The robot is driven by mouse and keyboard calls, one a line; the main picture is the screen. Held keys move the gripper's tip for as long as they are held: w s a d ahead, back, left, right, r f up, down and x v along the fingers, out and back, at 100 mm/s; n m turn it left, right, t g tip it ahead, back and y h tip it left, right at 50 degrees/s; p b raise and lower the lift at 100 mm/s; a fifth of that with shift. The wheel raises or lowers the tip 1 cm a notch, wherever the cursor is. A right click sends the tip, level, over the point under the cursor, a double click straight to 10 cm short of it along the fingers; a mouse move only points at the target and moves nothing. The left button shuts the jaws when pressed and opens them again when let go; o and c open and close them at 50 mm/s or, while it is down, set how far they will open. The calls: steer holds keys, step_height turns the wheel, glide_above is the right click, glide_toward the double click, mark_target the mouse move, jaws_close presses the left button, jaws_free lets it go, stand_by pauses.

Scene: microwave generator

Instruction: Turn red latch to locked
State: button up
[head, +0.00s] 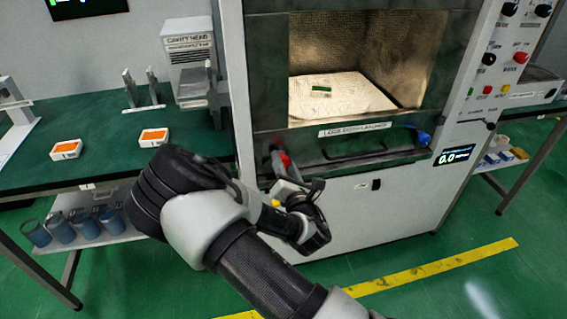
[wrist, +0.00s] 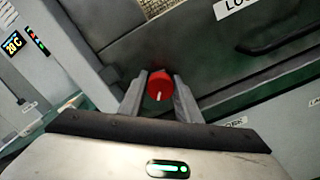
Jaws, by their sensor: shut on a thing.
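The red latch (wrist: 159,82) is a round red knob with a white pointer line, which points roughly down in the wrist view. It sits on the dark lower front of the microwave unit, and in the head view the red latch (head: 285,160) shows only partly, at the lower left of the chamber. My gripper (wrist: 161,92) is shut on it, with one grey finger on each side. In the head view my gripper (head: 281,164) reaches up to the panel, and the latch's contact with the fingers is partly hidden.
A blue latch (head: 423,138) is at the panel's right end, beyond a dark bar handle (head: 355,151). A label (head: 355,129) lies above the handle. The lit chamber holds a pale plate (head: 340,97). A green-topped bench (head: 110,125) stands left.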

steer(key=m, duration=0.2)
steer(key=m+b, duration=0.1)
steer(key=m, duration=0.1)
steer(key=shift+d+f+m, duration=0.15)
steer(key=shift+f+m, duration=0.05)
steer(key=shift+m, duration=0.1)
steer(key=m+b, duration=0.1)
steer(key=m, duration=0.2)
steer(key=shift+f+m+b, duration=0.1)
steer(key=shift+m+b, duration=0.3)
steer(key=m+b, duration=0.3)
steer(key=m, duration=0.2)
steer(key=shift+s+m+b, duration=0.1)
steer(key=shift+m+b, duration=0.75)
steer(key=shift+m, duration=0.45)
steer(key=o, duration=1)
